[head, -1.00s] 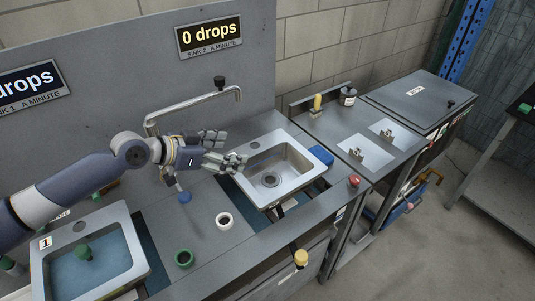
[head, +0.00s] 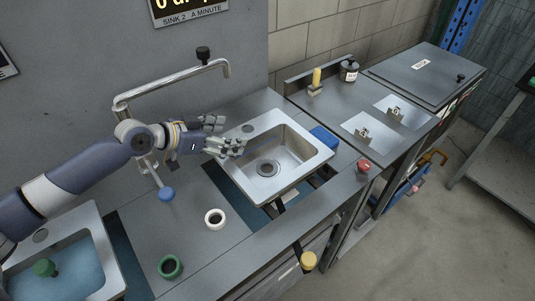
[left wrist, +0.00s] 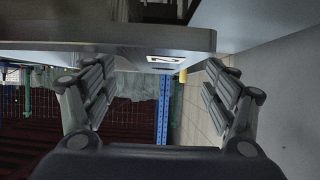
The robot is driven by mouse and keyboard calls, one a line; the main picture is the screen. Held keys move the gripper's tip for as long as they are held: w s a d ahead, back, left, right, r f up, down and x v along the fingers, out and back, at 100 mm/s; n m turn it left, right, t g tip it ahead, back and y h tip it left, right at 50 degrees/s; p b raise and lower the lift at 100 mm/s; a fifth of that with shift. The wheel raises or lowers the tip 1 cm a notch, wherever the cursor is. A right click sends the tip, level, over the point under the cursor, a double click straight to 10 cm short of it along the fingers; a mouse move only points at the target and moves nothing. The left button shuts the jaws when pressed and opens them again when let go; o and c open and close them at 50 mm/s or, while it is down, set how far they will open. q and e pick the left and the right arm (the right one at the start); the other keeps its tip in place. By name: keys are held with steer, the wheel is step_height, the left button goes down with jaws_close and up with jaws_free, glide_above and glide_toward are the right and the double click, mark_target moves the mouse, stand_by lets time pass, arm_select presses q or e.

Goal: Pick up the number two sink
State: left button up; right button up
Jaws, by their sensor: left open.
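The number two sink (head: 258,189) is a square steel basin with a drain, set in the counter at the middle of the head view. My left gripper (head: 226,135) is open at its left rim, near the back left corner. I cannot tell whether it touches the rim. In the left wrist view, my open left gripper (left wrist: 158,78) has nothing between its fingers. A grey edge (left wrist: 130,36) crosses above them, with a white tag marked 2 (left wrist: 166,58) beyond. My right gripper is not in view.
A bent faucet pipe (head: 170,88) stands behind my left arm. Sink one (head: 108,262), holding blue water, is at the lower left. White (head: 215,218) and green (head: 170,266) rings lie on the counter. A blue block (head: 323,138) sits right of sink two.

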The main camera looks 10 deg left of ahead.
mark_target(242, 134)
arm_select(q)
steer(key=x, duration=0.2)
steer(key=shift+w+d, duration=0.25)
steer(key=shift+d, duration=0.05)
steer(key=shift+w+d+f+p, duration=0.1)
steer(key=shift+w+f+p, duration=0.1)
steer(key=shift+p, duration=0.15)
steer(key=p+x, duration=0.1)
steer(key=x, duration=0.3)
steer(key=shift+d+p, duration=0.1)
steer(key=shift+p, duration=0.2)
steer(key=shift+w+d+f, duration=0.15)
steer(key=shift+w, duration=0.05)
steer(key=shift+c, duration=0.3)
steer(key=shift+s, duration=0.2)
jaws_close()
